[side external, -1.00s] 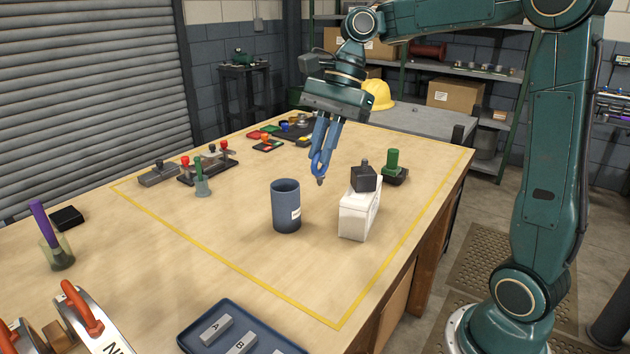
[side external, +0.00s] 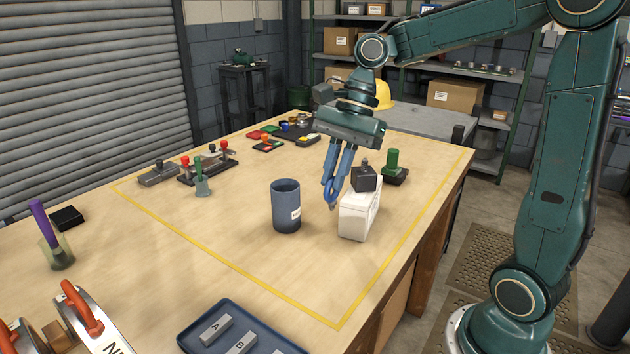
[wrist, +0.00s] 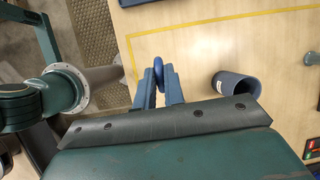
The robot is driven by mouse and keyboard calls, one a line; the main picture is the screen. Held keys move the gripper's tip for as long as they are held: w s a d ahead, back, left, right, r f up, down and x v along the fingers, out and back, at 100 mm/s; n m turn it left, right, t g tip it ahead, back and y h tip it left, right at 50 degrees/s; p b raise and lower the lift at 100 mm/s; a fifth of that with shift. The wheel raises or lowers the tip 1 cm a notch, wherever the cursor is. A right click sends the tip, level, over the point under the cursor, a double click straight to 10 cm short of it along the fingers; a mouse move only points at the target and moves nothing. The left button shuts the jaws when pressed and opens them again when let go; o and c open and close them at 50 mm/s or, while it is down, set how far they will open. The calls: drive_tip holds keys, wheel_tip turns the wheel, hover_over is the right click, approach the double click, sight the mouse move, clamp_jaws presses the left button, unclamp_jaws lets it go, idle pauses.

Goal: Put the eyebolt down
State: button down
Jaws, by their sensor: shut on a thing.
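My gripper (side external: 336,188) is shut on the eyebolt, over the table between the blue-grey cup and the white box. The eyebolt (side external: 331,192) is blue with a ring; its short grey shank points down. In the wrist view, the blue ring (wrist: 158,73) shows between my fingertips (wrist: 159,84), with the shank hidden. The lower end of the eyebolt is close to the left side of the white box in the side view; I cannot tell if it touches anything.
The open cup (side external: 286,208) stands left of my gripper. The white box (side external: 357,217) carries a dark block (side external: 364,179). A green-handled piece (side external: 393,162) stands behind. A blue tray (side external: 235,335) lies in front. Bare table lies left of the cup.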

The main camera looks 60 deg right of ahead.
wheel_tip(320, 180, down, 16)
drive_tip(key=shift+r, duration=0.2)
idle(0.7)
drive_tip(key=shift+f, duration=0.15)
drive_tip(key=c, duration=1.5)
unclamp_jaws()
drive_tip(key=v, duration=1.2)
drive_tip(key=shift+a, duration=0.1)
